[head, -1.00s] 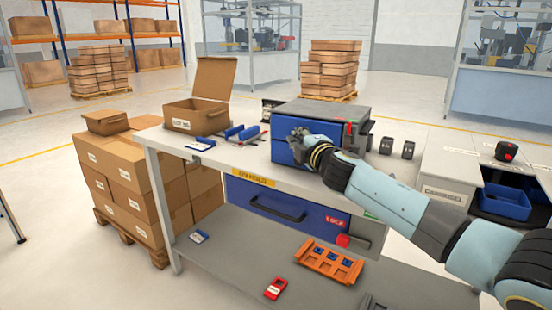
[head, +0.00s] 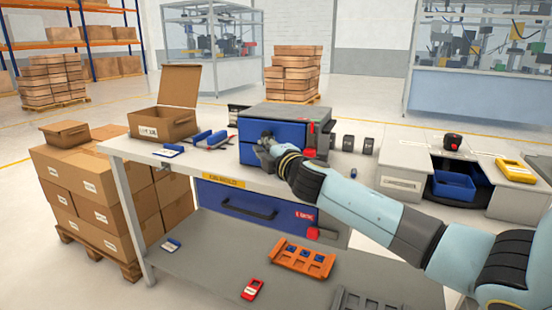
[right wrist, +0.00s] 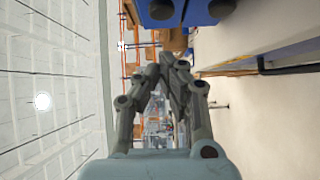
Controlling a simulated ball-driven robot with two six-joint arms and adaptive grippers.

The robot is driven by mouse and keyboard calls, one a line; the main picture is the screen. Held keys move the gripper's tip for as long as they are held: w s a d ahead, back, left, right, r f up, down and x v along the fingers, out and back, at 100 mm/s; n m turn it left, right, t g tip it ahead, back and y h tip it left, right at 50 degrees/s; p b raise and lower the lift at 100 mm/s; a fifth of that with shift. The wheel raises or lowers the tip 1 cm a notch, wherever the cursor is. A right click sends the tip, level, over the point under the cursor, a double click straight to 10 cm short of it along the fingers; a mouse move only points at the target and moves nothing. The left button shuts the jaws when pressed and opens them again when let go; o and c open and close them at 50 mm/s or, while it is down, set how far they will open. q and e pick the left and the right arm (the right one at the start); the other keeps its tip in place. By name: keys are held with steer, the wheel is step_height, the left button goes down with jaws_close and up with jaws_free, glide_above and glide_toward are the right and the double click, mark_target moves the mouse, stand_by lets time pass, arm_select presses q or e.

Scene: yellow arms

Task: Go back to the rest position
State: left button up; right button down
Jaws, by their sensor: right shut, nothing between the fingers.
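My right gripper (head: 266,142) is in front of the blue drawer unit (head: 285,131) on the workbench in the head view. In the right wrist view the right gripper's fingers (right wrist: 166,62) are closed together with nothing between them. Whether the fingers touch the drawer front cannot be told. My right arm reaches in from the lower right, over the bench's front edge. My left gripper is not in view.
The workbench (head: 215,170) holds an open cardboard box (head: 163,126) and blue items. Its lower shelf (head: 205,265) holds an orange tray (head: 302,258) and a red device (head: 252,289). Stacked cartons (head: 88,185) stand left. A blue bin (head: 453,187) is right.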

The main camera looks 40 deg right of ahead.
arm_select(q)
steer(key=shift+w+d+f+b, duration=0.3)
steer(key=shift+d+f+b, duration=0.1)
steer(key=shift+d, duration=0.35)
arm_select(e)
steer(key=v, duration=0.7)
steer(key=shift+r, duration=0.15)
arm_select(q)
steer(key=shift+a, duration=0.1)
arm_select(e)
steer(key=shift+s+a, duration=0.1)
